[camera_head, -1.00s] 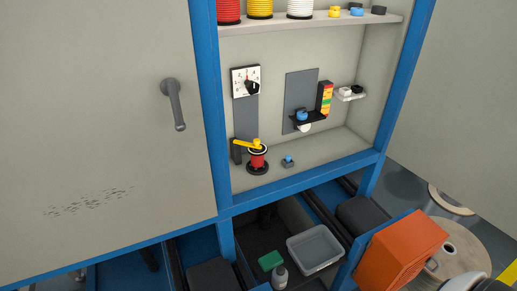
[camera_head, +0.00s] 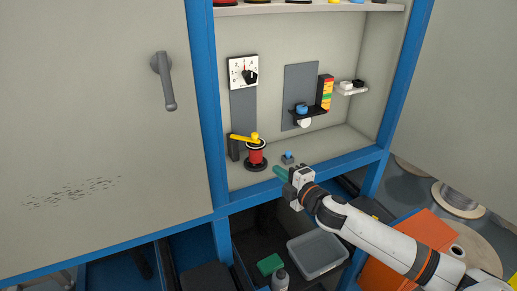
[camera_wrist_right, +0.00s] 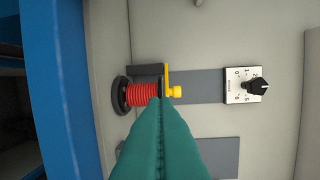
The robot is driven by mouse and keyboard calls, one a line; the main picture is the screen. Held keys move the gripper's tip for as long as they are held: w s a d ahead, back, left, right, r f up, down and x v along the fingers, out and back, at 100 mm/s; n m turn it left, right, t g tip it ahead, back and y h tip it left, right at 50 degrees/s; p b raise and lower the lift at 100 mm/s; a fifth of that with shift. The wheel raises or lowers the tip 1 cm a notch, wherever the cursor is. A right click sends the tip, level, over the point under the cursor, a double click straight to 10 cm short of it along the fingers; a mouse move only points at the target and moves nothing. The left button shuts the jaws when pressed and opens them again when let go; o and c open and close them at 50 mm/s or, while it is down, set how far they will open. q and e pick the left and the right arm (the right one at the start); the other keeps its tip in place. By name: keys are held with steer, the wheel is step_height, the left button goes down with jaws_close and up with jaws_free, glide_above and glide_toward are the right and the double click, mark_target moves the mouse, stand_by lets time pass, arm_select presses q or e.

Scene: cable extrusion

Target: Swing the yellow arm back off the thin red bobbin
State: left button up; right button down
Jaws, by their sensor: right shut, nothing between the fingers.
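The thin red bobbin (camera_head: 256,154) stands upright on a dark round base inside the cabinet. The yellow arm (camera_head: 241,138) lies across its top, with a yellow knob at its right end. In the right wrist view the red bobbin (camera_wrist_right: 143,94) and the yellow arm (camera_wrist_right: 168,82) appear sideways, just beyond the fingertips. My right gripper (camera_head: 278,170) is shut and empty, to the right of the bobbin and apart from it in the head view. Its teal fingers (camera_wrist_right: 158,110) are pressed together and cover part of the bobbin's side. My left gripper is not in view.
A small blue-topped part (camera_head: 288,157) sits on the cabinet floor near my right gripper. A dial (camera_head: 243,71) is on the back wall above the bobbin. The blue frame edge (camera_head: 300,178) runs along the front. A grey bin (camera_head: 316,256) is below.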

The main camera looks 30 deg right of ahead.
steer(key=r, duration=0.1)
steer(key=a+r+n, duration=0.1)
steer(key=shift+s+a+r+y, duration=0.15)
steer(key=shift+r+y, duration=0.15)
steer(key=shift+y, duration=0.1)
steer(key=w+d+p, duration=0.1)
steer(key=w, duration=1.2)
steer(key=shift+d+f, duration=0.15)
steer(key=shift+f, duration=0.05)
steer(key=shift+w, duration=0.1)
steer(key=shift+d, duration=0.15)
